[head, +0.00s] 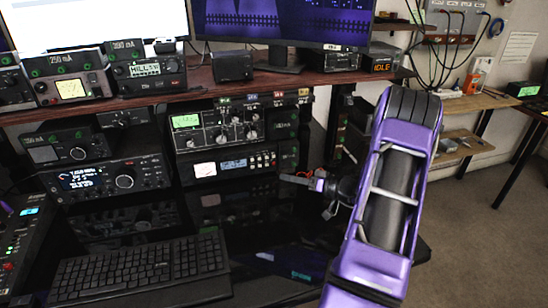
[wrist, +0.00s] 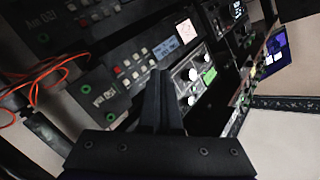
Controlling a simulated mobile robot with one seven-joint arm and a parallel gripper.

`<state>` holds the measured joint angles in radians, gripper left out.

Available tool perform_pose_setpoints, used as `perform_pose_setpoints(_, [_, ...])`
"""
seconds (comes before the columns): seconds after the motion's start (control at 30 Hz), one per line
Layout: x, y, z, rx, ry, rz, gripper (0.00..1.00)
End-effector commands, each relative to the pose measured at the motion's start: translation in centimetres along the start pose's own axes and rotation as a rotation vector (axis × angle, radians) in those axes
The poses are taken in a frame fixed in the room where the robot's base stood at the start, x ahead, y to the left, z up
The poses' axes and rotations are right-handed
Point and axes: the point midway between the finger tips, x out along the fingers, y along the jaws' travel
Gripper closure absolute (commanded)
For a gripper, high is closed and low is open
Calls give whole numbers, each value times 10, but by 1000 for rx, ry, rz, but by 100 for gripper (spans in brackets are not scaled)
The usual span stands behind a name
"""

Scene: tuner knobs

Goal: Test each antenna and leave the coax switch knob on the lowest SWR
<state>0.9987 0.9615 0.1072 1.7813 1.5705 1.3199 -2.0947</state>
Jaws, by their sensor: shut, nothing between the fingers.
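My gripper (head: 290,180) is shut and empty, its fingers pointing left toward the right end of the central rack. In the wrist view the shut fingers (wrist: 161,85) stand in front of the equipment, with nothing between them. A tuner panel (head: 218,126) with a green-lit display and several pale knobs sits in the upper rack, left of and above my gripper. It also shows in the wrist view (wrist: 192,76), just right of the fingers, apart from them. I cannot tell which knob is the coax switch, and no SWR value is readable.
Below the tuner is a unit (head: 234,164) with a pale meter and blue display. A shelf (head: 200,82) overhangs the rack, with an amber "IDLE" box (head: 381,67) on it. A keyboard (head: 140,268) lies in front. Orange cables (wrist: 38,75) hang at left in the wrist view.

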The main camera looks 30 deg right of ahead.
Motion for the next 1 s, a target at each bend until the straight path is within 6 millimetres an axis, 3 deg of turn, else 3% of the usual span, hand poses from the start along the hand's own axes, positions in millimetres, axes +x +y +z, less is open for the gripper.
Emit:
perform_pose_setpoints(0.6, [51, 39, -33, -2, -1, -1, 100])
perform_pose_setpoints(1.0, [61, 44, -44, 1, -1, 1, 100])
